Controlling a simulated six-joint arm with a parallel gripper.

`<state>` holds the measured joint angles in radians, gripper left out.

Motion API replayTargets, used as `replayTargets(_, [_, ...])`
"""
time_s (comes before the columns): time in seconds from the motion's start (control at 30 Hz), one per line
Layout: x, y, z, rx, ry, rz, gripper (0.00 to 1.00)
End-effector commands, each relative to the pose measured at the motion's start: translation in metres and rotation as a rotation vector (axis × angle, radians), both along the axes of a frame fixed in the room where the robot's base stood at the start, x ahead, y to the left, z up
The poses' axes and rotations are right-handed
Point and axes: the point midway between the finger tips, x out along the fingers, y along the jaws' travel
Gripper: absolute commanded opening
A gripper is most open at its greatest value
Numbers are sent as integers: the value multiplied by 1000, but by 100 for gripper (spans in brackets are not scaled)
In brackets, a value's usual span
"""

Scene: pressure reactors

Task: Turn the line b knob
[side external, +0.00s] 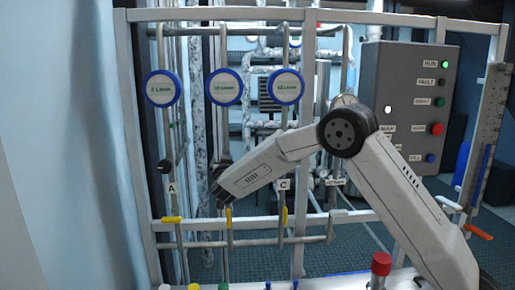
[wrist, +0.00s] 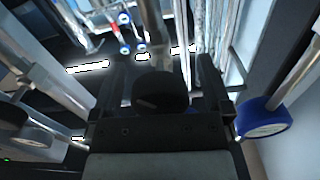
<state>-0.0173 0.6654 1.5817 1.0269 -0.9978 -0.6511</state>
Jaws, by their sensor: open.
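The line b knob is a dark round knob (wrist: 160,88) in the middle of the wrist view, on a grey pipe. My gripper (wrist: 162,68) is open, with one dark finger on each side of the knob; I cannot tell whether either finger touches it. In the side view my gripper (side external: 217,188) is at the middle pipe (side external: 228,228), below the middle gauge (side external: 224,87). There the knob and the line b label are mostly hidden or cannot be told from the dark fingers.
Line A's pipe with a dark knob (side external: 165,166) and label A (side external: 172,188) stands left. Blue-rimmed gauges hang above. A control box (side external: 405,105) stands right. A red-capped part (side external: 381,263) is at the front.

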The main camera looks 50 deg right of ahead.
Motion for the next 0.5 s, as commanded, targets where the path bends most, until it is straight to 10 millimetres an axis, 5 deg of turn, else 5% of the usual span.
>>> replayTargets(0.07, [0, 0, 0, 0, 0, 0, 96])
replayTargets(0.33, [0, 0, 0, 0, 0, 0, 10])
replayTargets(0.5, [0, 0, 0, 8, -8, 0, 5])
